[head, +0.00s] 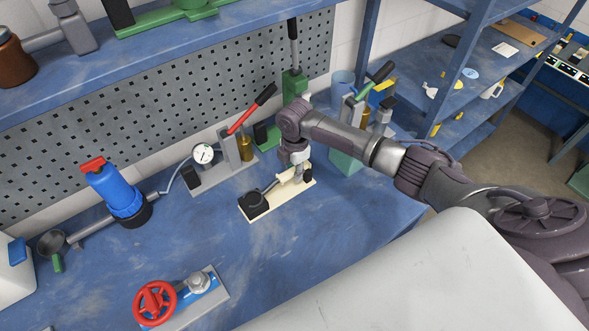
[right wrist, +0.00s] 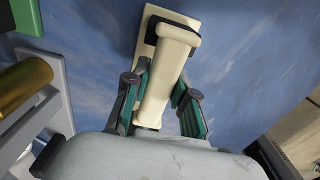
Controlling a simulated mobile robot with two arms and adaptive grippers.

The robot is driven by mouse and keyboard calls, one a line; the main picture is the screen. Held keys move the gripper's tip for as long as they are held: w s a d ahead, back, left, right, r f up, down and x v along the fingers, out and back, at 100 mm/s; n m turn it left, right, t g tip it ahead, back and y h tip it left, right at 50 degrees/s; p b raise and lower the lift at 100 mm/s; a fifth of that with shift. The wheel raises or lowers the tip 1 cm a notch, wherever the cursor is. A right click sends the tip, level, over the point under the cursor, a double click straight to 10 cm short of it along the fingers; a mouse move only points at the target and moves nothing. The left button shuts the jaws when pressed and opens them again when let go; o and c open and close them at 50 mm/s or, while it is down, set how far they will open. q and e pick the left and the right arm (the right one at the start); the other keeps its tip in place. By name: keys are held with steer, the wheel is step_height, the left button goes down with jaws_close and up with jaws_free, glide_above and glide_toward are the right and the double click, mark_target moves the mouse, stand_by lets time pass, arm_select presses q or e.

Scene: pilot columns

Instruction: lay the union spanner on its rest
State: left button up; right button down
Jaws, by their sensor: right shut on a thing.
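The union spanner appears to be the cream, bar-like tool (right wrist: 163,85) between my fingers in the right wrist view. My right gripper (right wrist: 160,98) is shut on it, with a teal-padded finger on each side. In the head view the right gripper (head: 292,174) points down just over the rest, a cream board (head: 280,204) with a black block (head: 254,204) at its left end. In the right wrist view the tool's far end sits at a black cradle (right wrist: 151,28); whether it bears on it I cannot tell. My left gripper is not in view.
Behind the rest stands a gauge stand with a red lever (head: 243,122). Green-levered equipment (head: 358,105) stands to the right. A blue pump (head: 117,191) is at the left, a red handwheel (head: 155,303) in front. The blue bench between them is clear.

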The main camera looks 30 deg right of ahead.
steer(key=c, duration=0.9)
jaws_free()
steer(key=shift+f, duration=0.1)
steer(key=shift+o, duration=0.2)
step_height(320, 180, up, 12)
